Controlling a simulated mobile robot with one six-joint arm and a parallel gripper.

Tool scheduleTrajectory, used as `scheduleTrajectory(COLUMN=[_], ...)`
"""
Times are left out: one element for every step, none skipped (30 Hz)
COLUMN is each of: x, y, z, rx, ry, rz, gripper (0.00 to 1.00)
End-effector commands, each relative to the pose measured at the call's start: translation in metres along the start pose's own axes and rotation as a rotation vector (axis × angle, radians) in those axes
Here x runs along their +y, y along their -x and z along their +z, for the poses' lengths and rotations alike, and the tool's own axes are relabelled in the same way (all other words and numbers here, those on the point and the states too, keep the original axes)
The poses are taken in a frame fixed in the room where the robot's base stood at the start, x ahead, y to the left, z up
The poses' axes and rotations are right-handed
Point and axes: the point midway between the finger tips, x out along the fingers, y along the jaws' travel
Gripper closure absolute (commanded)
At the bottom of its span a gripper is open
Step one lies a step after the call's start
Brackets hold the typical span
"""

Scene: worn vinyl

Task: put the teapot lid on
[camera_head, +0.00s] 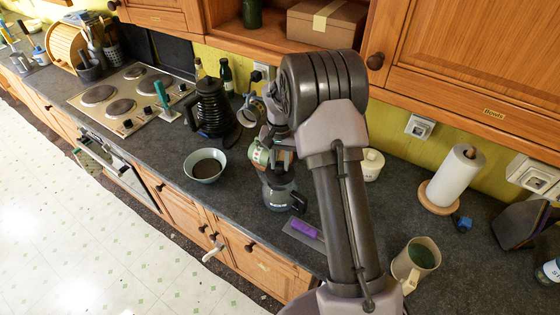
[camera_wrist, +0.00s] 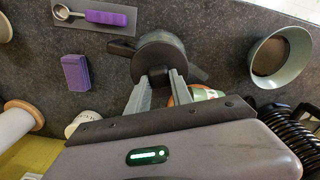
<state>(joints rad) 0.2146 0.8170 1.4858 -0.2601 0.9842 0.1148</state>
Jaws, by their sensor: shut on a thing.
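The dark grey teapot (camera_head: 279,198) stands upright on the worktop below my gripper, its handle toward the right in the head view. In the wrist view, my gripper (camera_wrist: 160,78) is shut on the dark, round lid (camera_wrist: 160,50), with the fingers at its middle. The lid is over the teapot, and dark parts of the pot stick out on both sides beneath it. In the head view my gripper (camera_head: 276,168) is directly above the pot, partly hidden by my arm. I cannot tell whether the lid touches the rim, which is covered.
A green-and-orange container (camera_head: 258,155) stands close behind the teapot. A bowl with dark contents (camera_head: 205,165) is to the left, a black ribbed pot (camera_head: 212,108) beyond it.

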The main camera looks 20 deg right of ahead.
Motion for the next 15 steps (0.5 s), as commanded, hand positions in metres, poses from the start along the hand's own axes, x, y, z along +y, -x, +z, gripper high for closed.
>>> scheduleTrajectory(x=[0.0,0.0,0.0,0.0,0.0,0.0,0.0,0.0,0.0,0.0,0.0,0.0,0.0,0.0,0.0], y=[-0.006,-0.008,-0.011,-0.013,-0.015,-0.018,-0.02,-0.022,-0.02,-0.019,-0.019,-0.019,-0.019,-0.019,-0.019], z=[0.0,0.0,0.0,0.0,0.0,0.0,0.0,0.0,0.0,0.0,0.0,0.0,0.0,0.0,0.0], rx=[0.0,0.0,0.0,0.0,0.0,0.001,0.001,0.001,0.001,0.001,0.001,0.001,0.001,0.001,0.001], ry=[0.0,0.0,0.0,0.0,0.0,0.0,0.0,0.0,0.0,0.0,0.0,0.0,0.0,0.0,0.0], rz=[0.0,0.0,0.0,0.0,0.0,0.0,0.0,0.0,0.0,0.0,0.0,0.0,0.0,0.0,0.0], gripper=[1.0,1.0,1.0,1.0,1.0,1.0,1.0,1.0,1.0,1.0,1.0,1.0,1.0,1.0,1.0])
